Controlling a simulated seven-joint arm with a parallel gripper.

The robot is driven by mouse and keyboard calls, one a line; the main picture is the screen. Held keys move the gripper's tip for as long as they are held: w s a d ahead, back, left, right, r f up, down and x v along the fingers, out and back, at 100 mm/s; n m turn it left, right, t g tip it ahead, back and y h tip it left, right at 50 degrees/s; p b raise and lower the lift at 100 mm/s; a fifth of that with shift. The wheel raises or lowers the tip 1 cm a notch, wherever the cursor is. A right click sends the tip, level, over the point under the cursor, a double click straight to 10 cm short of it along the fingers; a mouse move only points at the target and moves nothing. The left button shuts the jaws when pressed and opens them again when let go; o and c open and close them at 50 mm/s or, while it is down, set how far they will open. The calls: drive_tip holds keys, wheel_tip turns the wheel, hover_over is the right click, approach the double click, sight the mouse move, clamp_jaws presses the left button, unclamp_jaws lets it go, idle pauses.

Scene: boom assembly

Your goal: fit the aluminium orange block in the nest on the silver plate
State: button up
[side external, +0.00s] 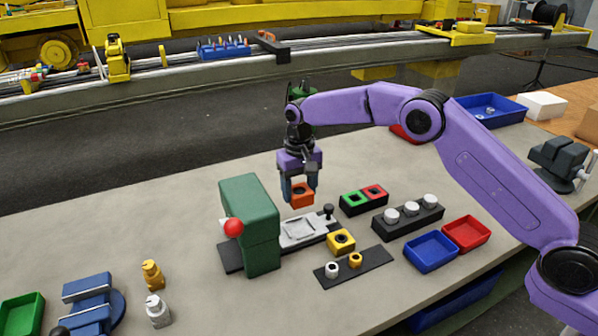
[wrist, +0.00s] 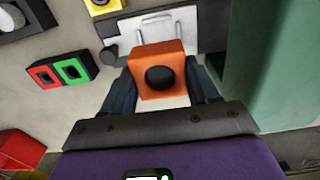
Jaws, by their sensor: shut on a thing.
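The orange block (side external: 301,195) has a dark round hole in its face. My gripper (side external: 299,190) is shut on it and holds it in the air above the table, at the back of the silver plate. In the wrist view the orange block (wrist: 158,76) sits between the two dark fingers of my gripper (wrist: 160,85). The silver plate (side external: 318,232) lies on a dark base, with a square nest (side external: 299,228) in its middle. In the wrist view the silver plate (wrist: 150,32) is partly hidden behind the block.
A green press-like body (side external: 262,230) with a red ball stands left of the plate. A black knob (side external: 328,211) rises at the plate's right end. A green-and-red box (side external: 363,198), a yellow block (side external: 341,241) and a black rack with white pegs (side external: 408,215) stand to the right.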

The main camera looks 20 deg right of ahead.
drive_tip(key=shift+f, duration=3.65)
drive_tip(key=shift+f, duration=1)
drive_tip(key=o, duration=1.1)
drive_tip(key=shift+r, duration=3.5)
